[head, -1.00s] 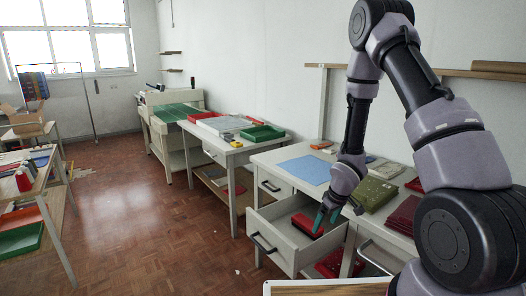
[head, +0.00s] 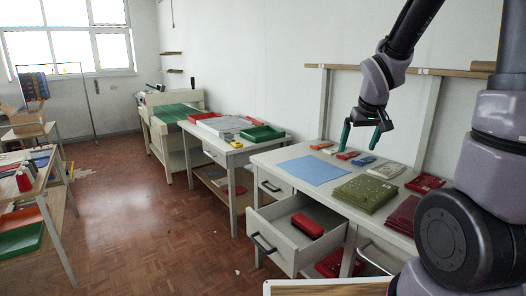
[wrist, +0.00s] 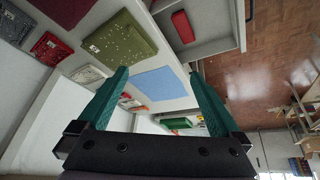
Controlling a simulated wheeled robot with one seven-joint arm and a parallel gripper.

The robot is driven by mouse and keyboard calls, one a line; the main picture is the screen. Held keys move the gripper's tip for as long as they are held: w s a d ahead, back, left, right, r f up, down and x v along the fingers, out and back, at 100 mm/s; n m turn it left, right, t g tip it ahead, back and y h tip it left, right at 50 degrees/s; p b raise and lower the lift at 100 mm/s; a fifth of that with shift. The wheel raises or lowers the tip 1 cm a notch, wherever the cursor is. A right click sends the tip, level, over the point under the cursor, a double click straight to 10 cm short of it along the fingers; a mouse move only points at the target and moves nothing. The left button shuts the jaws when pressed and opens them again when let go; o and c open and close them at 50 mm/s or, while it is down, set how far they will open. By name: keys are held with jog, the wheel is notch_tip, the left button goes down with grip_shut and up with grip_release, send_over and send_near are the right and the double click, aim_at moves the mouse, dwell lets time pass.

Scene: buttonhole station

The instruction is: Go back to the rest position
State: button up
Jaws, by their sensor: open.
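My gripper (head: 361,136) is open and empty in the head view. It is raised above the back of the white desk, over several small items. In the wrist view its two teal fingers (wrist: 160,105) stand wide apart with nothing between them. A red object (head: 307,225) lies in the open drawer (head: 284,250) below the desk top. It also shows in the wrist view (wrist: 183,27).
The desk holds a blue mat (head: 312,170), a green folded stack (head: 365,193) and dark red stacks (head: 405,214). A side table with a green tray (head: 262,133) stands further back. The floor (head: 150,220) at left is clear.

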jog(key=s+a+r+m+t+y, duration=0.2)
jog(key=s+a+r+m, duration=0.1)
jog(key=s+r, duration=1.2)
jog(key=s+m, duration=0.1)
jog(key=s, duration=0.2)
jog(key=shift+r+m, duration=0.3)
jog(key=shift+r, duration=0.1)
jog(key=shift+w, duration=0.1)
